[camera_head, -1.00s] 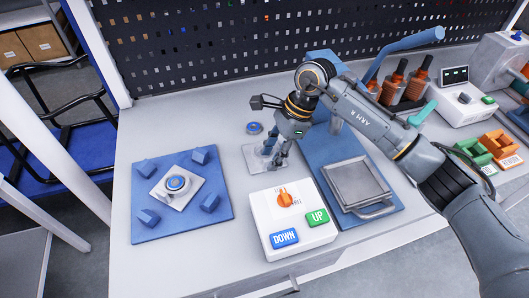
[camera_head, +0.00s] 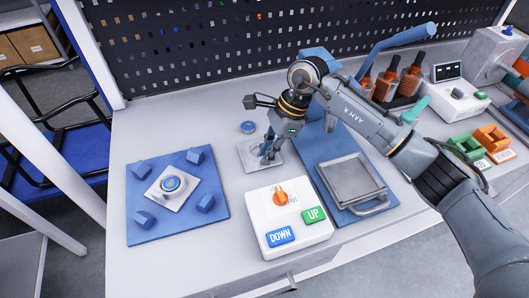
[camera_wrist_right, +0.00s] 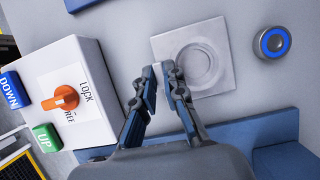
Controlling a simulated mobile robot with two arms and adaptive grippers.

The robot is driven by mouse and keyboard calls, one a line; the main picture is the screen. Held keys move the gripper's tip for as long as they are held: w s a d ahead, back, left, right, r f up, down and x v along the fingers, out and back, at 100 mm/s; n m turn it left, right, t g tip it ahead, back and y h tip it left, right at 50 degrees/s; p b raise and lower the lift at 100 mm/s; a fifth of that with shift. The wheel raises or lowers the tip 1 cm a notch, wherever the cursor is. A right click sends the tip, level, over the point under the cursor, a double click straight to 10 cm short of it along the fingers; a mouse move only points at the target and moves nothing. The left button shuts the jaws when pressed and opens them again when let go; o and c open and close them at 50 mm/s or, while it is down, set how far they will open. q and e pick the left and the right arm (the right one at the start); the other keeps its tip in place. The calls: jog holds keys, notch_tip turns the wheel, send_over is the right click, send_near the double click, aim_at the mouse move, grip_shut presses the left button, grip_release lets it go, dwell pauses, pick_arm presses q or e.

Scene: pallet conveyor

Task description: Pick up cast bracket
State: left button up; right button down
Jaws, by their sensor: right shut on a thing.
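The cast bracket (camera_head: 248,153), a flat grey square plate, is on the grey bench left of the tilting press. In the right wrist view its round raised ring (camera_wrist_right: 199,63) shows. My right gripper (camera_head: 267,157) points down at the plate's right part. In the right wrist view its fingertips (camera_wrist_right: 159,70) are close together at the plate's near left edge, shut on the bracket. The fingers hide part of that edge, and I cannot tell whether the plate is lifted. My left gripper is not in view.
A white control box (camera_head: 284,222) with an orange knob and UP and DOWN buttons stands just in front. A blue-ringed puck (camera_head: 248,127) lies behind the plate. A blue fixture (camera_head: 150,170) holds a similar plate at left. A blue press base (camera_head: 372,207) is at right.

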jog(key=shift+r, duration=0.45)
jog(key=s+r+b, duration=0.3)
jog(key=s+r, duration=0.9)
jog(key=s, duration=0.2)
jog(key=shift+s+f, duration=0.1)
